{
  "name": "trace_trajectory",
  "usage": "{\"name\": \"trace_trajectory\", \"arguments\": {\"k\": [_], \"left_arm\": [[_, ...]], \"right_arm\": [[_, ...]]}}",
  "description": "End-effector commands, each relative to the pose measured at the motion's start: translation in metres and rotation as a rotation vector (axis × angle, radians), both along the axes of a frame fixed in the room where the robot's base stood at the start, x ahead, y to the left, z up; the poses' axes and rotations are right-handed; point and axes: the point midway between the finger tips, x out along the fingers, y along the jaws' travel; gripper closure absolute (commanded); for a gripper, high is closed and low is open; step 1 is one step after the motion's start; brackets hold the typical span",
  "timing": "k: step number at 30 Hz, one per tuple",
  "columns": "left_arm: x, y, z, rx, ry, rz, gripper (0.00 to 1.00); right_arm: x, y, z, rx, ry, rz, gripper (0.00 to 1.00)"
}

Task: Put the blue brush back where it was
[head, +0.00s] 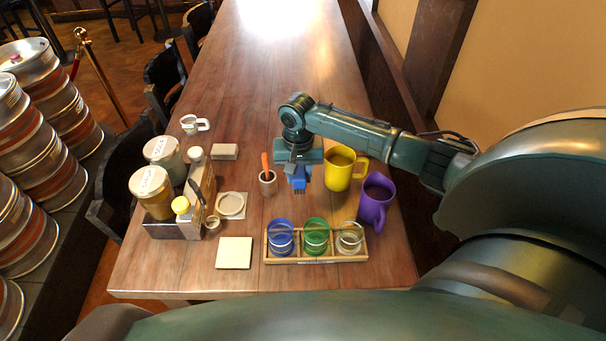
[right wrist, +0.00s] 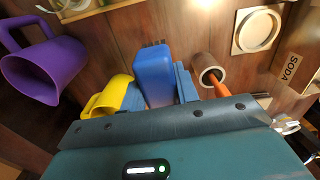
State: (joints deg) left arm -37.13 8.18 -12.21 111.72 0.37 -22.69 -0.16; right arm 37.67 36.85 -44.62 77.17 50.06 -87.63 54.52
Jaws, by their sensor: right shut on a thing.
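My right gripper (head: 299,172) is over the table, shut on the blue brush (head: 299,185). In the right wrist view the blue brush (right wrist: 153,78) is between the two fingers (right wrist: 158,84), its dark bristles pointing away from the palm. A small tan cup (head: 267,187) stands just left of the gripper, with an orange handle (head: 265,162) sticking up from it. The cup also shows in the right wrist view (right wrist: 205,66). I cannot tell the brush's height above the table. My left gripper is not in view.
A yellow mug (head: 338,172) and a purple mug (head: 374,207) stand close on the right. A wooden rack (head: 318,259) with blue, green and clear glasses is in front. A caddy with jars (head: 155,193) and a pale coaster (head: 231,206) are left. The far table is clear.

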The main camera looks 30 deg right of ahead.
Motion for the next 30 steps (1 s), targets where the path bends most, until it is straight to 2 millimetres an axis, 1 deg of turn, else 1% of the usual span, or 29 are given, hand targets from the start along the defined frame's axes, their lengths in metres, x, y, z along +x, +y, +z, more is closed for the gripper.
{"name": "trace_trajectory", "arguments": {"k": [1, 3, 17, 20, 24, 30], "left_arm": [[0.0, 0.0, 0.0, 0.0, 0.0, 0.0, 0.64], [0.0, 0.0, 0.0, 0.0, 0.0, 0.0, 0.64], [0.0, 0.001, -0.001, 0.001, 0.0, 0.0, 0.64], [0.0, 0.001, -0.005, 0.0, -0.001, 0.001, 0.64], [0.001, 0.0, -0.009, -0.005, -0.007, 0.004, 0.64], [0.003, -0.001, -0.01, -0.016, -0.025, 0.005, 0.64]], "right_arm": [[-0.001, -0.005, -0.007, 0.001, 0.002, -0.014, 1.0], [-0.001, -0.009, -0.012, 0.002, -0.001, -0.025, 1.0], [-0.002, -0.01, -0.017, 0.004, -0.003, -0.026, 1.0], [-0.002, -0.01, -0.025, 0.004, -0.001, -0.027, 1.0], [-0.002, -0.009, -0.041, 0.005, -0.001, -0.027, 1.0], [-0.002, -0.01, -0.066, 0.004, -0.001, -0.027, 1.0]]}}
